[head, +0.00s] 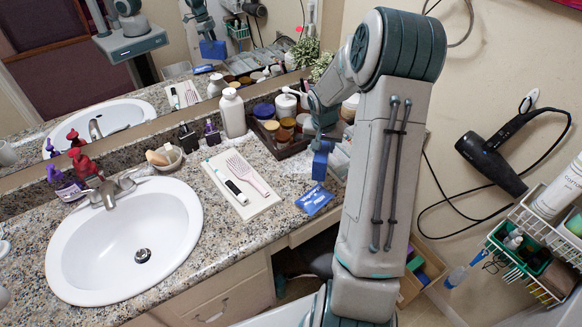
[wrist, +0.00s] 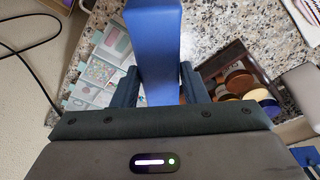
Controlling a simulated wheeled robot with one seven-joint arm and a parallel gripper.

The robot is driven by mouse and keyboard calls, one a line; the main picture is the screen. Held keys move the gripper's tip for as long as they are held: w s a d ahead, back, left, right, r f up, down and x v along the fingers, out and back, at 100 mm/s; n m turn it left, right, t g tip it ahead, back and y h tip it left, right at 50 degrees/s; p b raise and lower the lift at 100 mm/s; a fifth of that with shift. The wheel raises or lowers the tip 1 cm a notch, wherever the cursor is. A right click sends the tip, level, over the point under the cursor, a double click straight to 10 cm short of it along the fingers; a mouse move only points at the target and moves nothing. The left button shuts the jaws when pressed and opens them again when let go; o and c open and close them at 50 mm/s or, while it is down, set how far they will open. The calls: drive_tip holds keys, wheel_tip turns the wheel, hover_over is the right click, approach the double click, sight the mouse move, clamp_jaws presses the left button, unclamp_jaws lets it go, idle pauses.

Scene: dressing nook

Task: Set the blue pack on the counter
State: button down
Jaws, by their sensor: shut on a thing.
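The blue pack (head: 320,164) hangs from my gripper (head: 322,146) over the right part of the granite counter (head: 285,226). In the wrist view the blue pack (wrist: 153,50) stands out between the two dark fingers, which are shut on it. The arm hides part of the gripper in the head view. The mirror shows the held pack from behind, above the counter. I cannot tell how large the gap under it is.
A flat blue packet (head: 314,200) lies on the counter just below the held pack. A dark tray of jars (head: 290,152) stands behind it. Several pale cases (wrist: 100,75) lie alongside.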

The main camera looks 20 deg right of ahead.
drive_tip(key=shift+w+a+f+p, duration=0.35)
drive_tip(key=shift+w+a+f, duration=0.35)
drive_tip(key=shift+a+f, duration=0.5)
drive_tip(key=shift+w+a+f+p, duration=0.3)
drive_tip(key=shift+w+a+f, duration=0.55)
drive_tip(key=shift+f, duration=0.7)
drive_tip(key=shift+w+a+f+p, duration=0.35)
drive_tip(key=shift+w+a+f, duration=0.2)
drive_tip(key=shift+a+f, duration=0.7)
drive_tip(key=shift+d+f, duration=0.15)
drive_tip(key=shift+f, duration=0.1)
drive_tip(key=c, duration=0.9)
unclamp_jaws()
drive_tip(key=shift+o, duration=0.2)
drive_tip(key=shift+r, duration=0.15)
